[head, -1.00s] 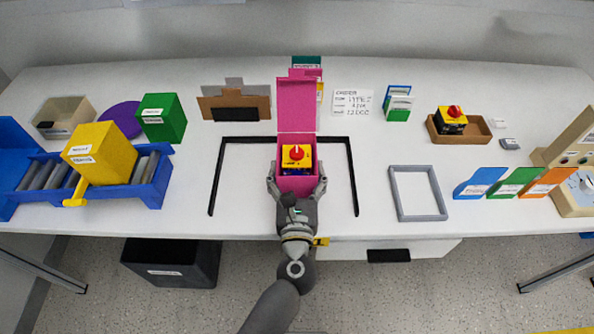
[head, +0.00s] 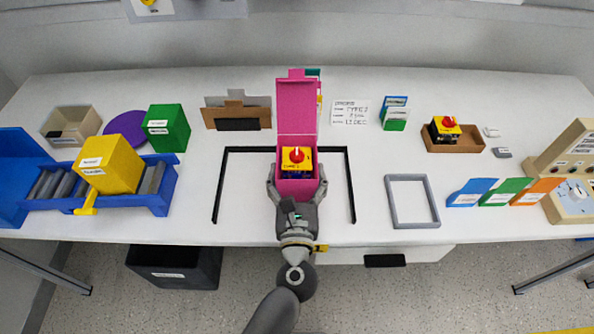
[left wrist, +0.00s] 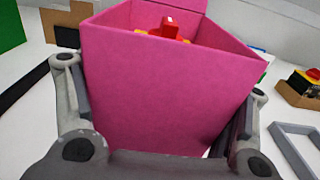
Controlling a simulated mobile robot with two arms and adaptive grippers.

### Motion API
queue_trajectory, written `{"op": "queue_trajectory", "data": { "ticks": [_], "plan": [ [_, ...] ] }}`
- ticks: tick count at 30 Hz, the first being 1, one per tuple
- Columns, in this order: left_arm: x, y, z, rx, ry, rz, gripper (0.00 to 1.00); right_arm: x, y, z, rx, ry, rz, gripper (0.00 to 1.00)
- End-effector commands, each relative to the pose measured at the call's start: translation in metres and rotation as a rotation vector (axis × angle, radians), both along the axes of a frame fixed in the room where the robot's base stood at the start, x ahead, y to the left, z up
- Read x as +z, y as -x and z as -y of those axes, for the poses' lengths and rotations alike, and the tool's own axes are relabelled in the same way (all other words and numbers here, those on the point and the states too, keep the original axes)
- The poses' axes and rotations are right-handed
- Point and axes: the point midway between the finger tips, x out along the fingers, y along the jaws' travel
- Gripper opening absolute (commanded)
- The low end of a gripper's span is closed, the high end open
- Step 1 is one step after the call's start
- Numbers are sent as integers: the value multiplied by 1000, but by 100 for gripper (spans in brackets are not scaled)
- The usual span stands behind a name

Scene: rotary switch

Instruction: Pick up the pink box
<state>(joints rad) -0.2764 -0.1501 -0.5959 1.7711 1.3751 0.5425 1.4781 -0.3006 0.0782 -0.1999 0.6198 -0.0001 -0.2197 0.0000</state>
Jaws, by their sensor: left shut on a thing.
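The pink box (head: 297,187) stands open inside the black frame marked on the table, its tall lid raised at the back. It holds a yellow rotary switch (head: 297,160) with a red knob. My left gripper (head: 297,186) is shut on the box, one finger on each side. In the left wrist view the box (left wrist: 165,90) fills the middle between the fingers, with the red knob (left wrist: 169,27) showing above its rim. I cannot tell whether the box's base touches the table. My right gripper is not in view.
A yellow box (head: 110,163) sits on a blue roller conveyor (head: 158,200) at left, near a green box (head: 167,128). A grey frame (head: 433,215) lies right of the black frame (head: 352,190). A brown tray (head: 470,143) holds another switch. Table between is clear.

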Motion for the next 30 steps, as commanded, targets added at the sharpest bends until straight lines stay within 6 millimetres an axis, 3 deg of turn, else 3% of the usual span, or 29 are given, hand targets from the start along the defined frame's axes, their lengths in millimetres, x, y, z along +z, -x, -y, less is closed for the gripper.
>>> {"op": "queue_trajectory", "data": {
  "ticks": [1,7,12,18,30],
  "plan": [
    [15,7,0,1,1,1,53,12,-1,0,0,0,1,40],
    [54,38,0,-1,1,0,53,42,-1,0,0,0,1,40],
    [63,79,0,-2,0,-1,53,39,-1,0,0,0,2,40],
    [77,112,0,-1,-1,1,53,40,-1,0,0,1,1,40],
    [85,126,0,1,0,3,53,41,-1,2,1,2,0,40]
  ]
}}
